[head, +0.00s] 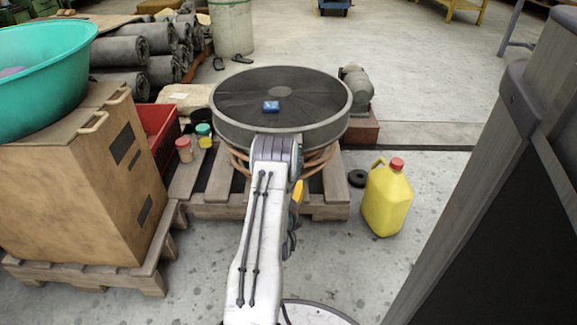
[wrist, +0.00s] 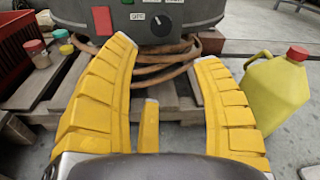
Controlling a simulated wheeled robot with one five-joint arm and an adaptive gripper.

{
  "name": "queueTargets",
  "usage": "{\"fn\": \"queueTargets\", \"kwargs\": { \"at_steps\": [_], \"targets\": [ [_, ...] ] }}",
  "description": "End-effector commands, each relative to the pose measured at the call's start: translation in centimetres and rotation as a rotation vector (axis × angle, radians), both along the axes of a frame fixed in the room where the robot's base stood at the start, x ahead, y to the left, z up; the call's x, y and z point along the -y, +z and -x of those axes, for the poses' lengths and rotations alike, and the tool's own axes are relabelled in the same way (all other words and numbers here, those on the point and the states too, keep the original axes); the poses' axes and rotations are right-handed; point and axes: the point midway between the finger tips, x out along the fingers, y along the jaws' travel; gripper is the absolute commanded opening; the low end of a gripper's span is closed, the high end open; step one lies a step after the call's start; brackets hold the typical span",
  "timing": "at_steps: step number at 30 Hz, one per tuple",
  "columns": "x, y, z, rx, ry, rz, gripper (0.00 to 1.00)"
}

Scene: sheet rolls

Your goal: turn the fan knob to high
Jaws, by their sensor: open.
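The fan is a large round grey drum (head: 233,130) lying on a wooden pallet; its grille faces up. In the wrist view the lower part of its side (wrist: 205,10) shows at the top of the picture. The black round fan knob (wrist: 166,24) sits there on a dark panel, with a small pale label (wrist: 139,19) to its left. The knob's exact setting is too small to tell. My gripper (wrist: 163,52) has yellow fingers, open and empty, below and in front of the knob, not touching it. In the head view my arm hides the knob and most of the gripper.
A red block (wrist: 118,21) is on the panel, left of the knob. Brown hose (wrist: 165,70) coils beneath the fan. A yellow jug (head: 385,200) stands right of the pallet (head: 225,208); lidded jars (head: 184,150) stand left. A blue object (head: 271,106) lies on the grille.

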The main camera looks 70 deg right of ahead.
Motion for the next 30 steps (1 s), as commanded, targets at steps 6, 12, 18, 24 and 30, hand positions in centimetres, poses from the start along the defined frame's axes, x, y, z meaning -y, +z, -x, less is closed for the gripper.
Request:
{"fn": "queueTargets", "kwargs": {
  "at_steps": [6, 12, 18, 24, 30],
  "targets": [
    [2.7, -0.3, -0.7, -0.195, 0.015, 0.102, 0.60],
    [4.2, -0.1, -1.0, -0.580, 0.035, 0.227, 0.60],
    [5.3, 0.6, -1.3, -1.013, 0.046, 0.349, 0.60],
    [5.6, 0.5, -1.4, -1.414, 0.066, 0.433, 0.60],
    [5.6, 0.4, -1.4, -1.707, 0.086, 0.489, 0.60]
  ]
}}
